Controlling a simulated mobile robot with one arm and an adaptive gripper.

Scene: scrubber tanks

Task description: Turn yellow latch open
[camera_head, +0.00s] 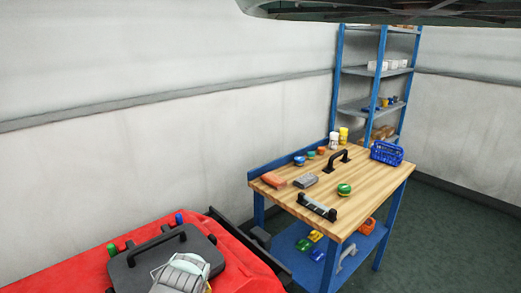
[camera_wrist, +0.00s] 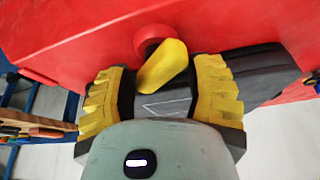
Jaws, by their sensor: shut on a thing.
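The yellow latch (camera_wrist: 163,65) shows in the wrist view as a rounded lever slanting down from a round red mount (camera_wrist: 154,36) on the red scrubber body (camera_wrist: 70,35). My gripper (camera_wrist: 161,68), with ribbed yellow pads on dark fingers, is shut on the yellow latch, with one finger on each side of it. Its exact contact with the pads is hard to see. In the head view the red machine (camera_head: 60,262) is at the lower left, and I cannot make out the latch there.
A black lid with a handle (camera_head: 125,268) sits on the red machine, near a green knob (camera_head: 112,250) and a blue knob (camera_head: 179,219). A wooden-topped workbench (camera_head: 365,190) with tools and a blue basket (camera_head: 387,153) stands to the right, before a blue shelf (camera_head: 375,72).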

